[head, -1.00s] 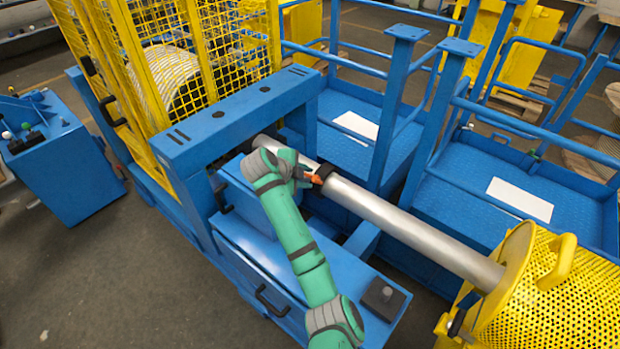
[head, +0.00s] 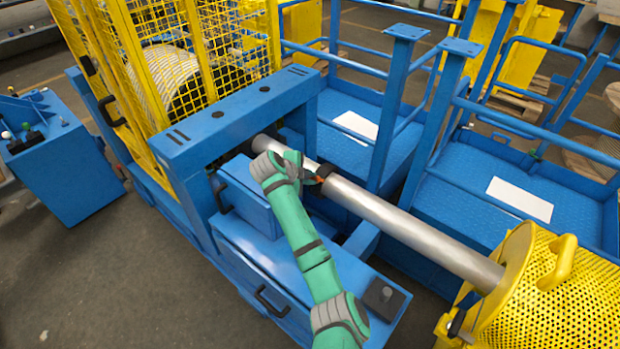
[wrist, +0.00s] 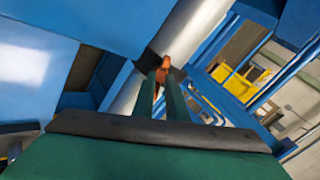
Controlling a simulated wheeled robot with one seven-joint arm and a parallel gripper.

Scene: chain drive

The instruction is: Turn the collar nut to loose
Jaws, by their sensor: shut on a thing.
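The collar nut (head: 326,171) is a dark ring around the long grey shaft (head: 415,232). A small orange tab (wrist: 164,68) sticks out from it. In the wrist view the dark collar (wrist: 147,61) sits around the pale shaft just beyond my fingertips. My gripper (wrist: 163,84) is shut on the orange tab, with a green finger on each side of it. In the head view my gripper (head: 313,178) is at the collar's left side, and my green arm hides part of the shaft behind it. The far side of the collar is hidden.
A blue frame beam (head: 240,118) stands left of the collar. A blue box (head: 248,197) lies under my wrist. A yellow perforated drum (head: 555,295) is at the shaft's right end. Blue railed platforms (head: 480,165) lie behind the shaft.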

